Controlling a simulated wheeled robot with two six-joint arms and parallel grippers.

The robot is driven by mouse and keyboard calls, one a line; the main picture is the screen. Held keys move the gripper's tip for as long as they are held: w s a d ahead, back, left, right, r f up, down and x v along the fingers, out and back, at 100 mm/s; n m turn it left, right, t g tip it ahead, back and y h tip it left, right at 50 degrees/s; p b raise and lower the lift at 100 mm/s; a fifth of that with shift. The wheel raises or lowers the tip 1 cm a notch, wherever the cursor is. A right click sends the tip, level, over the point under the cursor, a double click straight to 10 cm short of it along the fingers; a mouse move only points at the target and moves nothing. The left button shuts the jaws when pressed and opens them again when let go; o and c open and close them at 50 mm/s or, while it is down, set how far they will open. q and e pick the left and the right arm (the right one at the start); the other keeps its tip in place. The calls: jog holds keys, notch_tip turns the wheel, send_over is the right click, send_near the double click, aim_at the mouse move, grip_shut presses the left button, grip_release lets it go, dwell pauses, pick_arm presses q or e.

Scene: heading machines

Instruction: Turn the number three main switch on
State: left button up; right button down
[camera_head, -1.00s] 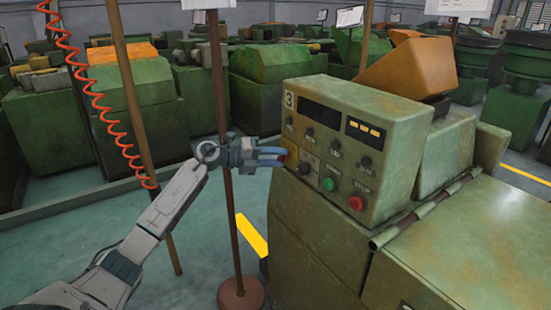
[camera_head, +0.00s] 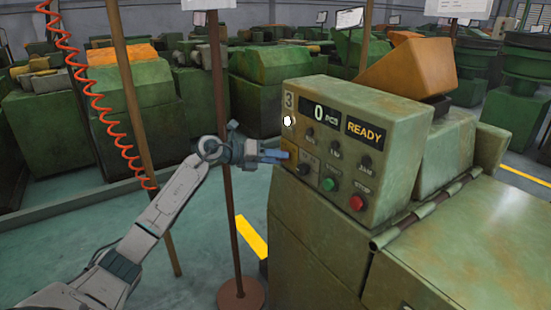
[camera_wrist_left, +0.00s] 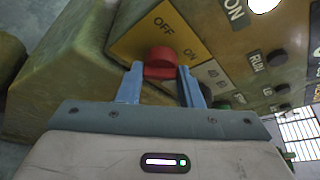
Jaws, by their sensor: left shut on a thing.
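The green control box (camera_head: 385,185) bears a number 3 plate (camera_head: 289,100) at its upper left. Its display (camera_head: 326,115) reads 0 PCS, the panel beside it reads READY (camera_head: 364,132), and a round lamp (camera_head: 287,120) glows white. The red main switch knob (camera_wrist_left: 160,62) sits on a yellow plate (camera_wrist_left: 190,45) marked OFF and ON in the left wrist view. My left gripper (camera_head: 284,156) is at the box's left edge, its blue fingers shut on the red knob. The fingers hide the knob in the head view. My right gripper is not in view.
A green button (camera_head: 328,184), a red stop button (camera_head: 357,202) and several black knobs share the panel. A brown post (camera_head: 222,120) stands close by my left forearm, and a red coiled hose (camera_head: 85,85) hangs at the left. Green machines fill the back.

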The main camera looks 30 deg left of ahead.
pick_arm(q)
jog(key=shift+f, duration=0.1)
jog(key=o, duration=1)
jog(key=shift+b+v, duration=2.2)
jog(key=shift+v, duration=3.2)
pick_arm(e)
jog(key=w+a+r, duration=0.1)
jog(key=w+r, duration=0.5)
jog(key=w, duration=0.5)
